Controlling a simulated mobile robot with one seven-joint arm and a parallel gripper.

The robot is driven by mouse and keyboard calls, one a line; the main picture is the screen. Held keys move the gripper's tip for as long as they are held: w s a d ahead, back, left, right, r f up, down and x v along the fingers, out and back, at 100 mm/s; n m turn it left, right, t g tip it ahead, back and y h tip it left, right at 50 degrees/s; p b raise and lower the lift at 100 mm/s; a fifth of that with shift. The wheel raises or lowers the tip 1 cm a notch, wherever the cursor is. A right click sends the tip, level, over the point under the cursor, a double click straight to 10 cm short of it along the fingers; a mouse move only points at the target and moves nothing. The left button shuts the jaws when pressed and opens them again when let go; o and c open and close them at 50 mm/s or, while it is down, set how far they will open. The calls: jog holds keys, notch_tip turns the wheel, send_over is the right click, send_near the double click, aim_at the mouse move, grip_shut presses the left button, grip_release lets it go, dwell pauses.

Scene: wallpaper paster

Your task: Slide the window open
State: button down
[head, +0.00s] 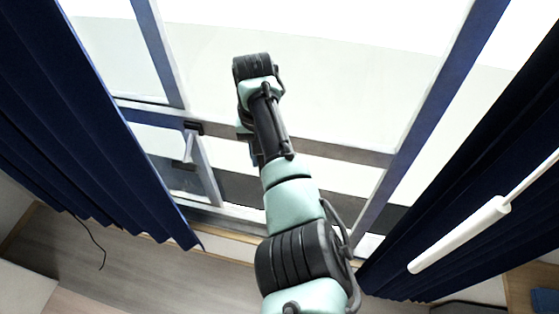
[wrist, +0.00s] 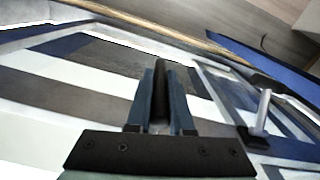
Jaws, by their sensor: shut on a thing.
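The window (head: 320,75) fills the back of the head view, with blue-grey frame bars and bright panes. Its lower part also shows in the wrist view (wrist: 95,80). A white lever handle (head: 188,147) on a black base sits on the window frame left of my arm; in the wrist view this handle (wrist: 263,112) is to the right of my gripper, apart from it. My gripper (wrist: 162,72) points at the window, its blue-grey fingers closed around a narrow dark piece. I cannot tell which part of the window that piece is. In the head view my arm mostly hides the gripper.
Dark blue curtains hang at the left (head: 85,130) and right (head: 470,180) of the window. A white rod-like thing (head: 460,235) slants in front of the right curtain. Wooden floor (head: 130,262) shows below. A thin dark cord (head: 98,243) hangs at lower left.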

jog(key=shift+w+a+r, duration=0.1)
jog(key=shift+a, duration=0.1)
jog(key=c, duration=0.8)
grip_release()
notch_tip(320, 180, up, 13)
jog(key=shift+f, duration=0.1)
